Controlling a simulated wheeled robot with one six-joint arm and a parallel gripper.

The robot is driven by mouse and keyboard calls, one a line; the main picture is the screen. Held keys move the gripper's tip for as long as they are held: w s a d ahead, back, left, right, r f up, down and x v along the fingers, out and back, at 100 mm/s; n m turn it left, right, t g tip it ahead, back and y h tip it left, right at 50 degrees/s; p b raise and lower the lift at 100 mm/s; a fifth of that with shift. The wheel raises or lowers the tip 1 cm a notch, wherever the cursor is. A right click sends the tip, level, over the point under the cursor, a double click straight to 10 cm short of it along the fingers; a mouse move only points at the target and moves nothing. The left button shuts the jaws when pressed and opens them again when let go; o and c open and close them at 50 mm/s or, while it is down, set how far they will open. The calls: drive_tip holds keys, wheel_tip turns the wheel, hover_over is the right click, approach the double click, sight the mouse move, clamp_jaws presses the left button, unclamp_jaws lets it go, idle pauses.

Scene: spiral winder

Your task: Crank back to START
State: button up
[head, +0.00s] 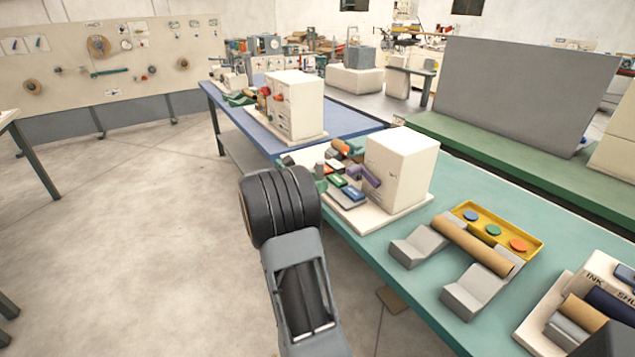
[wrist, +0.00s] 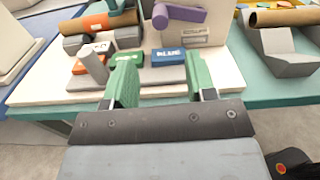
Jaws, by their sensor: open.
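A white box-shaped machine (head: 402,168) stands on a pale base plate on the teal table. A purple bar (head: 369,176) with a rounded end sticks out of its front; it also shows in the wrist view (wrist: 180,15). I cannot tell whether this bar is the crank, and I can read no START mark. Below it are a blue block (wrist: 169,55) marked BLUE, a green block (wrist: 128,57) and an orange block (wrist: 88,65). A grey peg (wrist: 94,66) leans at the left. My gripper (wrist: 161,82) is open and empty, its green-padded fingers in front of the blocks.
To the right, a cardboard tube (head: 470,245) lies across two grey cradles, beside a yellow tray (head: 529,235) with coloured discs. An ink station (head: 566,296) stands at the far right. Another white machine (head: 296,101) is on the blue table. Floor at left is clear.

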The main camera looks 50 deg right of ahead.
idle(0.4)
drive_tip(key=s+a+f+m+y, duration=0.4)
drive_tip(key=f+m+y, duration=0.2)
drive_tip(key=f, duration=0.1)
drive_tip(key=s+a+m+t+y+p, duration=0.2)
drive_tip(key=a+m+y+p, duration=0.25)
drive_tip(key=a, duration=0.55)
drive_tip(key=s+a+r+m+t+y+p, duration=0.2)
drive_tip(key=a+r, duration=0.6)
drive_tip(key=a, duration=0.4)
drive_tip(key=s+a+r+m+t+y+p, duration=0.2)
drive_tip(key=a+r+t+y+p, duration=0.2)
drive_tip(key=a+r+p, duration=0.3)
drive_tip(key=a+r+t, duration=0.1)
drive_tip(key=a, duration=0.3)
drive_tip(key=shift+a+r+y, duration=0.3)
drive_tip(key=shift+a+y, duration=0.05)
drive_tip(key=shift+c, duration=0.4)
